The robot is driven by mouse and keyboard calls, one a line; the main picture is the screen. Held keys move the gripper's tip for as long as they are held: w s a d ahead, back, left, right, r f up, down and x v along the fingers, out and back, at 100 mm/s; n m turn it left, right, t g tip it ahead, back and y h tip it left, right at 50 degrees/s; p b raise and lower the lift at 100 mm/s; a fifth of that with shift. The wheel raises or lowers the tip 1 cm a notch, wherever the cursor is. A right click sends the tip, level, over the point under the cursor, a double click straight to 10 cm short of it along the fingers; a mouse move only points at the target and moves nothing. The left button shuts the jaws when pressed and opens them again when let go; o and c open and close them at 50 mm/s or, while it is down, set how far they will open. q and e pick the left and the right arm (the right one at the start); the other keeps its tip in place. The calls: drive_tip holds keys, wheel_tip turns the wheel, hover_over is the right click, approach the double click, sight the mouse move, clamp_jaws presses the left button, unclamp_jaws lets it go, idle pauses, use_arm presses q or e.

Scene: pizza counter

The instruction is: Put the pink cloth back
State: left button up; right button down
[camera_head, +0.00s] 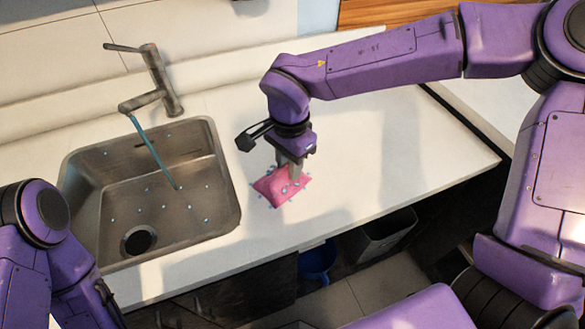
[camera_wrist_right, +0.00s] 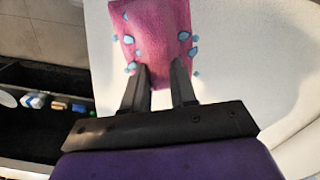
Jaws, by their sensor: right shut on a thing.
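The pink cloth (camera_head: 272,187) is at the white counter to the right of the sink, under my right gripper (camera_head: 291,178). Blue droplets dot its surface and edges. In the right wrist view the cloth (camera_wrist_right: 158,32) spreads out beyond the fingertips of my right gripper (camera_wrist_right: 160,75), which is shut on its near edge. I cannot tell whether the cloth touches the counter or hangs just above it. My left arm shows at the lower left of the head view, but its gripper is out of view.
A steel sink (camera_head: 222,205) with scattered blue droplets lies left of the cloth. A faucet (camera_head: 155,85) stands behind it with a blue stream running down. The counter (camera_head: 400,150) is clear to the right. A blue bucket (camera_head: 318,262) and a grey bin (camera_head: 385,235) stand below the counter.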

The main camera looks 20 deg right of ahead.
drive_tip(key=f, duration=0.2)
drive_tip(key=w+d+f, duration=0.1)
drive_tip(key=f, duration=0.1)
drive_tip(key=w+f, duration=0.1)
drive_tip(key=f, duration=0.1)
drive_tip(key=shift+w+d, duration=0.2)
drive_tip(key=shift+d, duration=0.15)
drive_tip(key=shift+f, duration=0.35)
drive_tip(key=shift+f, duration=0.15)
drive_tip(key=c, duration=0.9)
unclamp_jaws()
wheel_tip(320, 180, up, 12)
drive_tip(key=shift+r, duration=0.2)
